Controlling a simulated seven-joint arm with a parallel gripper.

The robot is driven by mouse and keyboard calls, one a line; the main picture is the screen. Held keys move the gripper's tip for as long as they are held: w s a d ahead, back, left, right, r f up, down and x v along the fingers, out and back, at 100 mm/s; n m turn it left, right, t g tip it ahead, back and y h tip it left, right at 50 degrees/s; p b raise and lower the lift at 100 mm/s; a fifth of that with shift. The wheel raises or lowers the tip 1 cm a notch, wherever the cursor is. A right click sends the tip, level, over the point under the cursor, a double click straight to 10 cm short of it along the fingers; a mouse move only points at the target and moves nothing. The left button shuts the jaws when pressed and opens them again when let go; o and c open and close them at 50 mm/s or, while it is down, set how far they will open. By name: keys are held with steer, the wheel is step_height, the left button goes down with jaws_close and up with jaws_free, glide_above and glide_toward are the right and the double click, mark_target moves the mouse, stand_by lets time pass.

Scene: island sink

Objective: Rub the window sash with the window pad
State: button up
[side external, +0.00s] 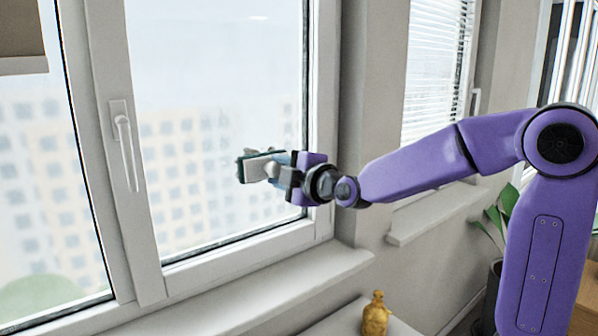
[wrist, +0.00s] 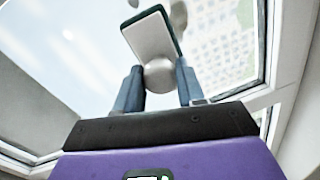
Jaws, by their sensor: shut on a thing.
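The window sash (side external: 150,240) is a white frame around a large pane, with a handle on its left stile; its frame also shows in the wrist view (wrist: 25,152). The window pad (side external: 262,167) is a white block with a dark green edge. In the wrist view the pad (wrist: 152,36) extends beyond my fingers, with a pale round knob between them. My gripper (side external: 280,168) is shut on the pad, in front of the lower right part of the pane. In the wrist view the gripper (wrist: 160,88) has a finger on each side of the knob. I cannot tell whether the pad touches the glass.
A white sill (side external: 240,290) runs below the window. A small golden bottle (side external: 376,314) stands on a white surface at the bottom. A potted plant (side external: 497,225) stands at the right, near my arm. A second window with blinds (side external: 437,65) is behind.

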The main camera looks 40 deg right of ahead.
steer(key=shift+s+a+r, duration=0.1)
steer(key=shift+s+a, duration=0.05)
steer(key=shift+a, duration=0.4)
steer(key=shift+s+a+r, duration=0.1)
steer(key=shift+a, duration=0.4)
steer(key=shift+s+a+f+t, duration=0.1)
steer(key=shift+a+f+t, duration=0.15)
steer(key=shift+a+t, duration=0.05)
steer(key=w+f, duration=0.4)
steer(key=w, duration=0.2)
steer(key=shift+f, duration=0.2)
steer(key=shift+w+d, duration=0.1)
steer(key=shift+w, duration=0.9)
steer(key=shift+s+d, duration=0.1)
steer(key=shift+d, duration=1.8)
steer(key=d, duration=0.7)
steer(key=shift+d, duration=0.25)
